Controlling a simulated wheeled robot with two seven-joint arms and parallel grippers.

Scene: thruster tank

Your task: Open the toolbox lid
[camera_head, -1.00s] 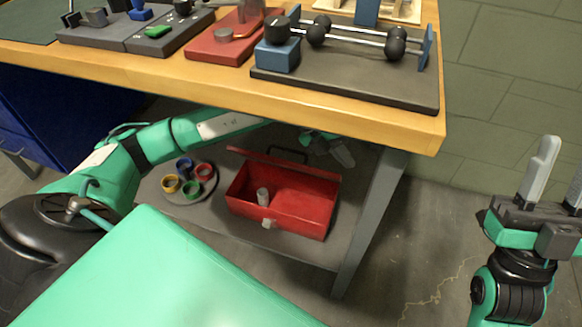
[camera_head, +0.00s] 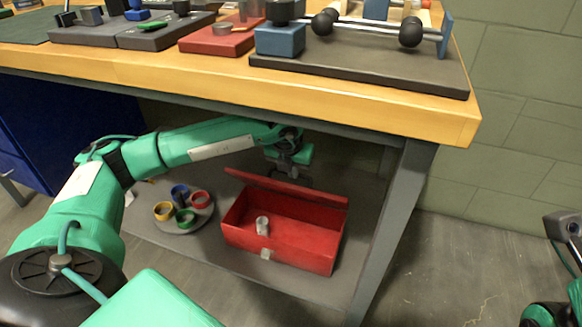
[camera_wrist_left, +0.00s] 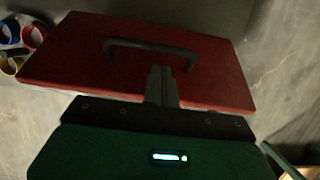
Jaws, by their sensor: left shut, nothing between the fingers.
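The red toolbox (camera_head: 325,252) stands on the shelf below the workbench. Its lid (camera_head: 290,190) is raised along the far side and leaves the inside exposed. A light cylinder (camera_head: 262,226) stands inside, and a pale latch (camera_head: 266,254) is on the front. My left gripper (camera_head: 292,182) is shut and empty, behind the lid. In the left wrist view the lid's outer face (camera_wrist_left: 215,70) fills the middle. Its black handle (camera_wrist_left: 125,44) lies just beyond the closed fingers (camera_wrist_left: 161,72); contact is unclear. My right gripper (camera_head: 568,235) shows only partly at the right edge.
A round tray (camera_head: 184,225) with several coloured rings stands left of the toolbox on the shelf (camera_head: 215,262). The bench top (camera_head: 350,115) hangs over my left arm. A grey table leg (camera_head: 395,220) stands to the right. Open floor lies beyond it.

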